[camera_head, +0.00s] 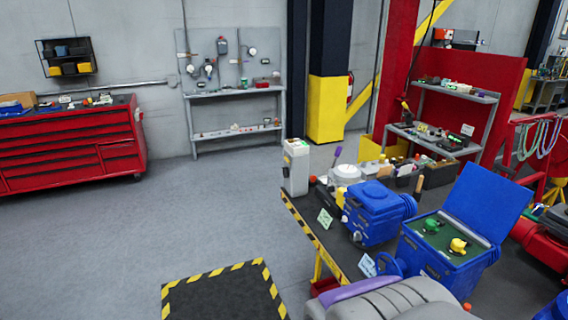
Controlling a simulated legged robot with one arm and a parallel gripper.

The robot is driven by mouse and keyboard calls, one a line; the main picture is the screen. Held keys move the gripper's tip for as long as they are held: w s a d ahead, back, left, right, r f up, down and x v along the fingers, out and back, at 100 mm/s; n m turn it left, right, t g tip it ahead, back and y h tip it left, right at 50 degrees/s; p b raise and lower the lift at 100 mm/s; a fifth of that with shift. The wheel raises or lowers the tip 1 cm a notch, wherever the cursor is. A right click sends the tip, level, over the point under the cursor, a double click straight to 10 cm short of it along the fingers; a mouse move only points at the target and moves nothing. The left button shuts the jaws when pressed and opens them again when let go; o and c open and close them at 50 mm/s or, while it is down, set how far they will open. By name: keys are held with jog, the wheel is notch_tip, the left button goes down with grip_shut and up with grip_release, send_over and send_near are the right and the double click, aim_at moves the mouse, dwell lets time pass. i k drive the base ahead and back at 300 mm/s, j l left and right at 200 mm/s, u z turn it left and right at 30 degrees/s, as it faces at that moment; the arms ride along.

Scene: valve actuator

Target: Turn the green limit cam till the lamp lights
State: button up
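The green limit cam (432,225) sits on the dark green inner plate of an open blue actuator housing (427,262) at the right of the workbench. A yellow cam (458,246) sits beside it, to the right and nearer. The housing's blue lid (487,203) stands raised behind them. I cannot make out a lit lamp; a tall pale box (296,166) with a green and white top stands at the bench's far left corner. My gripper is not in view. A grey rounded part at the bottom centre looks like my own body or arm.
The workbench (312,236) has a yellow-black striped edge. A second blue actuator (373,212), closed, stands left of the open one. Small tools and bins crowd the bench's back. A striped floor mat (225,296) lies left of the bench; the floor there is clear.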

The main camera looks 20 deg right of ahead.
aim_at(431, 225)
jog(key=z, duration=1.7)
